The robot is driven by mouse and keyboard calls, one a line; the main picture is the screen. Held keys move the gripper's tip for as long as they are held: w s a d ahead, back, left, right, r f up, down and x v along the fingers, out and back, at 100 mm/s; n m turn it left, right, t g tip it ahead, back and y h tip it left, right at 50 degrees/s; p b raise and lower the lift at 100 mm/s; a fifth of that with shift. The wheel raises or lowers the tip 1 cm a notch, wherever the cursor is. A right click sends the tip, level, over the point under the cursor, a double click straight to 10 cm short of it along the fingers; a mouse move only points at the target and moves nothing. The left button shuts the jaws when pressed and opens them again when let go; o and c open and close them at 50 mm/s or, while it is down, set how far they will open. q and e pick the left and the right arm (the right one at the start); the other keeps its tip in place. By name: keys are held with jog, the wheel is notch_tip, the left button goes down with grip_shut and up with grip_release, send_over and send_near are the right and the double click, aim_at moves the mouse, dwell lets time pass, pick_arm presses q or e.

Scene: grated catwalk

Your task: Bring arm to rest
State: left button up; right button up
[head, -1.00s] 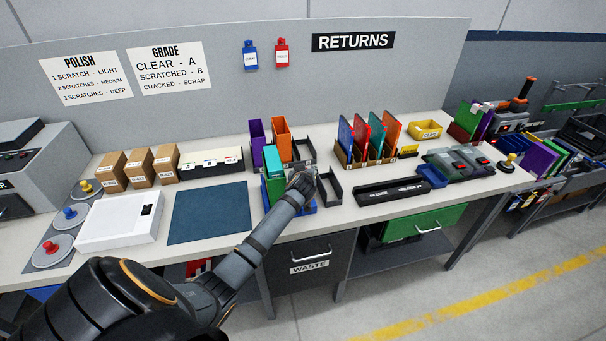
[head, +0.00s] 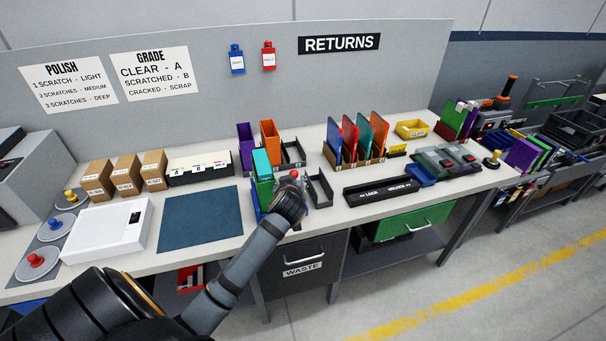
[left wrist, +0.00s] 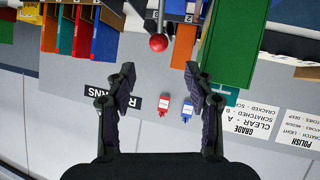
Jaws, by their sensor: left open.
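My left arm reaches from the lower left of the head view over the bench's front edge. Its gripper (left wrist: 160,76) is open in the left wrist view, with nothing between the two fingers. In the head view the wrist hides the fingers, so their height above the bench cannot be told. A small red ball (head: 294,174) shows just beyond my wrist. It also appears beyond the fingertips in the left wrist view (left wrist: 158,42), apart from both. My right gripper is not in view.
Green and teal cases (head: 262,163) stand just left of my wrist, and a dark open tray (head: 320,190) lies at its right. A rack of coloured cases (head: 357,138) stands farther right. The blue mat (head: 200,220) is bare. The WASTE drawer (head: 302,268) is below.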

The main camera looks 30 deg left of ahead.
pick_arm(q)
jog(key=s+d+f+m+g+h, duration=0.25)
jog(key=s+d+f, duration=0.2)
jog(key=s, duration=0.35)
jog(key=s+d+f+m+g+h, duration=0.25)
jog(key=s+d+m, duration=0.2)
jog(key=s, duration=0.45)
jog(key=s+d+f+m+g+h, duration=0.1)
jog(key=s+d+f+m+g, duration=0.15)
jog(key=s+d+f, duration=0.4)
jog(key=s+a+f, duration=0.2)
jog(key=a+f, duration=0.1)
jog(key=f, duration=1)
jog(key=s+a+f, duration=0.2)
jog(key=s+f, duration=0.1)
jog(key=f, duration=1.1)
jog(key=s+a+f+g, duration=0.1)
jog(key=s+f, duration=1.2)
jog(key=s, duration=0.4)
jog(key=shift+s+f+g, duration=0.15)
jog(key=shift+f+g, duration=0.2)
jog(key=shift+f, duration=0.05)
